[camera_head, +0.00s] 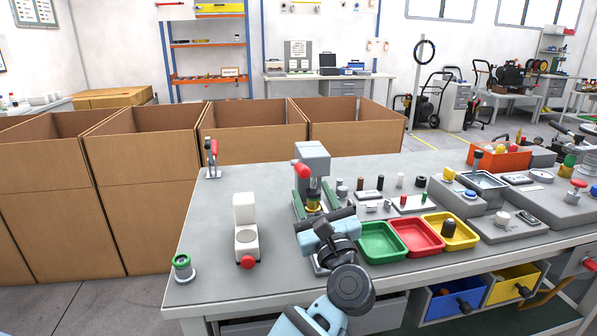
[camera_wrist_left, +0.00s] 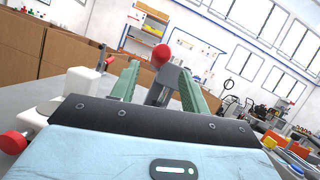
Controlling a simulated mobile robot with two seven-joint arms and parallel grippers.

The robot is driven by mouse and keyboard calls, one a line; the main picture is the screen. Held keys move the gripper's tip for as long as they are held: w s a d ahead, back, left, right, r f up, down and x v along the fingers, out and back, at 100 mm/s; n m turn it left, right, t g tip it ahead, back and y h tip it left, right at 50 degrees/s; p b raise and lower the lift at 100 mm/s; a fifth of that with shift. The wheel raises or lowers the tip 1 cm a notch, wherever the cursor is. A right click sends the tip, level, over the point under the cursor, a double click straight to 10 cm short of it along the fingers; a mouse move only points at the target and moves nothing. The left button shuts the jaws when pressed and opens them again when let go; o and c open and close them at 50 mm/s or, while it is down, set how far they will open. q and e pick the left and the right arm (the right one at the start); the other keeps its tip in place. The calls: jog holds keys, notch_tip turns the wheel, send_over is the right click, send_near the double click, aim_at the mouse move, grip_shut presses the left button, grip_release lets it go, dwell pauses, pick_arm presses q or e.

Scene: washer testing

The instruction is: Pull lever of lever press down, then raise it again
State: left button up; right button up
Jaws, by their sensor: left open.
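The lever press (camera_head: 312,153) is a grey upright machine at the middle of the table. Its lever ends in a red ball knob (camera_head: 302,171), which sticks out at the front of the press head. My left gripper (camera_head: 313,192) is in front of the press and below the head, with its green fingers apart. In the left wrist view the red knob (camera_wrist_left: 161,54) appears between and just beyond the open fingers (camera_wrist_left: 158,85); I cannot tell whether they touch it. The lower part of the press is largely hidden by my gripper. My right gripper is not in view.
A white device with a red knob (camera_head: 246,228) stands left of my gripper. Green (camera_head: 383,258), red (camera_head: 417,250) and yellow trays stand at the right. A toggle clamp (camera_head: 212,160) is at the back left. The table's left part has clear room.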

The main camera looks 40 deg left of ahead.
aim_at(302, 170)
pick_arm(q)
jog(key=p+x, duration=0.1)
jog(key=x, duration=0.6)
jog(key=shift+w+a+r, duration=0.15)
jog(key=shift+w+a, duration=0.05)
jog(key=shift+a, duration=0.1)
grip_shut()
